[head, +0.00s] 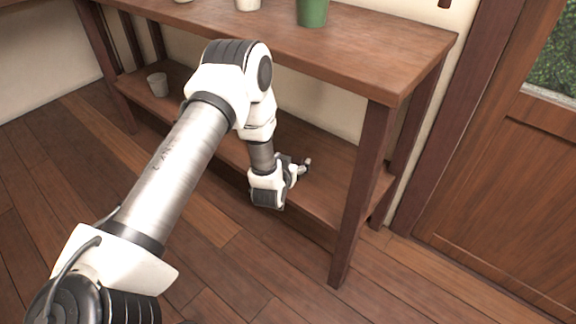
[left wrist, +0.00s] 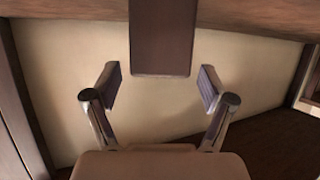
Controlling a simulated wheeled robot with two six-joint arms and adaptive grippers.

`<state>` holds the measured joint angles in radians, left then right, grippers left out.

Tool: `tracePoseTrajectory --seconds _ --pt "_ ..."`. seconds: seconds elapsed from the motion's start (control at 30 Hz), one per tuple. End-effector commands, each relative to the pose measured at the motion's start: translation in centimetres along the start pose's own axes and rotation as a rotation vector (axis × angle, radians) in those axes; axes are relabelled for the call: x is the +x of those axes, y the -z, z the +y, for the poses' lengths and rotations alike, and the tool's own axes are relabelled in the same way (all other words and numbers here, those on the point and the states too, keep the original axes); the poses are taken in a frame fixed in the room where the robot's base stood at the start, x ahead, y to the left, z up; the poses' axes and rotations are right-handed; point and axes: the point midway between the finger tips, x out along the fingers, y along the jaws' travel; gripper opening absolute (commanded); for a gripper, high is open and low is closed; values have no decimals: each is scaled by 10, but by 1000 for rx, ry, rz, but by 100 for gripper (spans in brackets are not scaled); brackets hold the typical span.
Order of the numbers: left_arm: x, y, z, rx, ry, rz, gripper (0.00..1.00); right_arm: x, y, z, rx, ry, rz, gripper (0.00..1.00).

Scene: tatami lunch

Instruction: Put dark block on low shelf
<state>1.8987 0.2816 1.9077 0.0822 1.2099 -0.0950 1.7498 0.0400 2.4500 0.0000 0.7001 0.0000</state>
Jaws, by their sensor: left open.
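The low shelf (head: 325,190) is the wooden board under the table. My left gripper (head: 304,165) is over this shelf, near its right part. In the left wrist view the gripper (left wrist: 162,88) is open, with its two fingers apart. A dark brown block (left wrist: 163,38) shows between and beyond the fingertips, with a narrow gap on each side. The picture edge cuts it off, against the shelf's wood (left wrist: 250,15). The wrist view looks upside down, so the block seems to stand on the shelf. I cannot make out the block in the head view. My right gripper is not in view.
The tabletop (head: 350,55) overhangs the low shelf, and a thick leg (head: 356,195) stands right of my gripper. A grey cup (head: 157,84) sits on the shelf's far left. A green pot (head: 312,12) stands on the tabletop. A door (head: 500,160) is at right.

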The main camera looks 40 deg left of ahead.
Motion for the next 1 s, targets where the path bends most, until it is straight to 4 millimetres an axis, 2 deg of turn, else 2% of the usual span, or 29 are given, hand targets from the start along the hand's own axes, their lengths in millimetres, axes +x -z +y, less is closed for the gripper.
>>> tracePoseTrajectory --seconds 0.2,0.4,0.57,0.67,0.73,0.77,0.8,0.9,1.0 --pt "-50 5 0 1 -1 -7 83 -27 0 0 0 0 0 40" --pt "-98 3 0 1 -1 -7 83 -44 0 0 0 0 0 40" --pt "-117 -3 1 4 -5 -17 83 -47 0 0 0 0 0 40" --pt "-133 -39 11 24 -37 -159 83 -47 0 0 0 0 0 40" --pt "-158 -86 22 57 -78 -360 83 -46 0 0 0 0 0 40" --pt "-175 -109 26 76 -98 -462 83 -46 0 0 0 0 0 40" --pt "-200 -138 28 104 -119 -604 83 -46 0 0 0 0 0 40" --pt "-268 -192 27 174 -155 -918 83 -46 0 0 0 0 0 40" --pt "-317 -216 21 224 -168 -1117 83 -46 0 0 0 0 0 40"
